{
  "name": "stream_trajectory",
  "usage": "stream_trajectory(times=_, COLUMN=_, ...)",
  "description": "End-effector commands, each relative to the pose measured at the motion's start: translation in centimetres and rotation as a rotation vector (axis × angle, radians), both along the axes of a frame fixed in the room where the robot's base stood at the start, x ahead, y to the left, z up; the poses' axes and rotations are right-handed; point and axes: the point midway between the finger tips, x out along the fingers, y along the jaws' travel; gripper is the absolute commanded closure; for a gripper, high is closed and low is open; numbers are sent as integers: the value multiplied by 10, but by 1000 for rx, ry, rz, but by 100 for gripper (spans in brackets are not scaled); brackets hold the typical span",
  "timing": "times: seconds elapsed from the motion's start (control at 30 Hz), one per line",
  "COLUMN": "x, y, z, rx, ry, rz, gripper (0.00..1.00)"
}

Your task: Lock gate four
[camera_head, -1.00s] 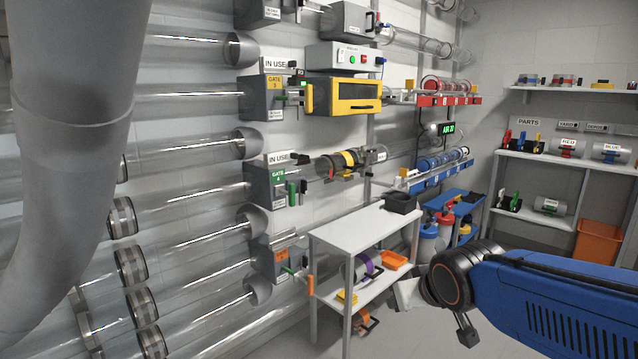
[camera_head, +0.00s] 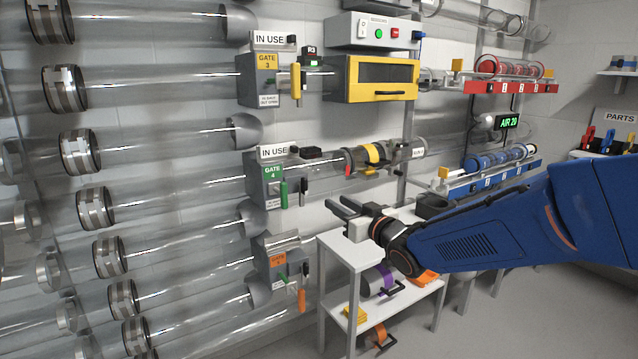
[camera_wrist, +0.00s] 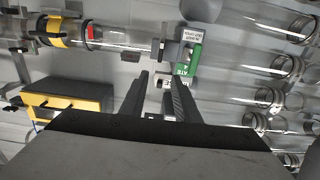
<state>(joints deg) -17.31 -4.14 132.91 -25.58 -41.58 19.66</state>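Gate four (camera_head: 272,186) is a grey box with a green "GATE 4" label on the wall tubes, under an "IN USE" sign (camera_head: 272,152). A green handle (camera_head: 284,194) hangs at its front, with a dark handle (camera_head: 303,190) to the right. My gripper (camera_head: 345,207) is open and empty, right of the gate and slightly lower, pointing left above the white table. In the wrist view my gripper (camera_wrist: 160,88) shows a clear gap between its fingers. The gate's green label (camera_wrist: 188,62) lies just beyond the fingertips there. Whether the gate is locked cannot be told.
Gate three (camera_head: 265,80), with a yellow label, is above gate four. An orange-labelled gate (camera_head: 276,264) is below. A clear tube with a yellow band (camera_head: 372,154) runs right from gate four. The white table (camera_head: 345,250) stands under my gripper. A yellow cabinet (camera_head: 381,78) hangs above.

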Motion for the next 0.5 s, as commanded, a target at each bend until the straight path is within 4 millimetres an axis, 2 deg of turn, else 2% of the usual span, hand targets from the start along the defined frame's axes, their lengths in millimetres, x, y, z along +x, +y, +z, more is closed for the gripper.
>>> stream_trajectory(times=0.17, x=10, y=8, z=0, rx=2, ry=-2, rz=4, gripper=71)
stream_trajectory(times=0.5, x=55, y=38, z=-1, rx=1, ry=0, rz=2, gripper=71)
